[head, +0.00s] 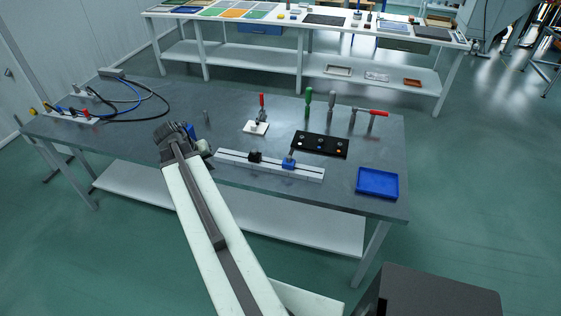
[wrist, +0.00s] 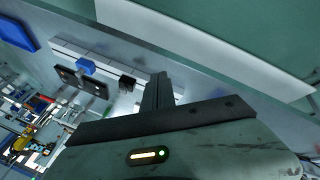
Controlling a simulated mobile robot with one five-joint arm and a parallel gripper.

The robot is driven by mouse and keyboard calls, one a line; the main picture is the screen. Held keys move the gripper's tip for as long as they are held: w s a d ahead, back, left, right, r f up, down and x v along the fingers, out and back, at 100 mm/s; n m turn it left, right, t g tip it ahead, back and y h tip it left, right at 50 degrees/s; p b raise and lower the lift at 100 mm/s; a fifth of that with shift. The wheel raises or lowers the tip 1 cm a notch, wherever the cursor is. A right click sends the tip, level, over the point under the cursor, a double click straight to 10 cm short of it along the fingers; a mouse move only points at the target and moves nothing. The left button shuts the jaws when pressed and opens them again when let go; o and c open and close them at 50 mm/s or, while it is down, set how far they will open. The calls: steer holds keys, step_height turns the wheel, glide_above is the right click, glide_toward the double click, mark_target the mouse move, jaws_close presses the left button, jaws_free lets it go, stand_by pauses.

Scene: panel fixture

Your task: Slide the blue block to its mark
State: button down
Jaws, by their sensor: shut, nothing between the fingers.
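The blue block (head: 288,164) sits on a pale rail (head: 228,158) on the grey workbench, right of the rail's middle in the head view. A dark post rises from it. A black block (head: 255,157) stands on the same rail to its left. The blue block (wrist: 86,66) and black block (wrist: 127,82) also show in the wrist view. My gripper (wrist: 158,80) is shut and empty, apart from both blocks, with the black one nearer its fingers in that picture. In the head view my gripper's fingers are hidden behind my wrist. I cannot make out the mark clearly.
Behind the rail are a dark plate with holes (head: 320,145), a red-handled clamp (head: 261,110) on a white base, and upright tools. A blue tray (head: 377,183) is at the bench's right end. Cables (head: 130,98) lie at the left. The bench front-left is clear.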

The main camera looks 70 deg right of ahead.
mark_target(284, 163)
steer(key=s+d+m+g+h, duration=0.15)
steer(key=s+d+m, duration=0.25)
steer(key=s+d, duration=0.95)
steer(key=shift+g, duration=0.25)
steer(key=b+x, duration=0.9)
steer(key=shift+s+a+f+b, duration=0.2)
steer(key=shift+f+b, duration=0.2)
steer(key=shift+f, duration=0.15)
steer(key=s, duration=0.1)
steer(key=s+d+r+p, duration=0.1)
steer(key=s, duration=0.1)
steer(key=shift+s+d+r, duration=0.1)
steer(key=shift+s+d, duration=0.1)
steer(key=shift+s, duration=0.1)
steer(key=shift+s+d, duration=0.2)
steer(key=shift+s, duration=0.7)
steer(key=shift+w, duration=0.1)
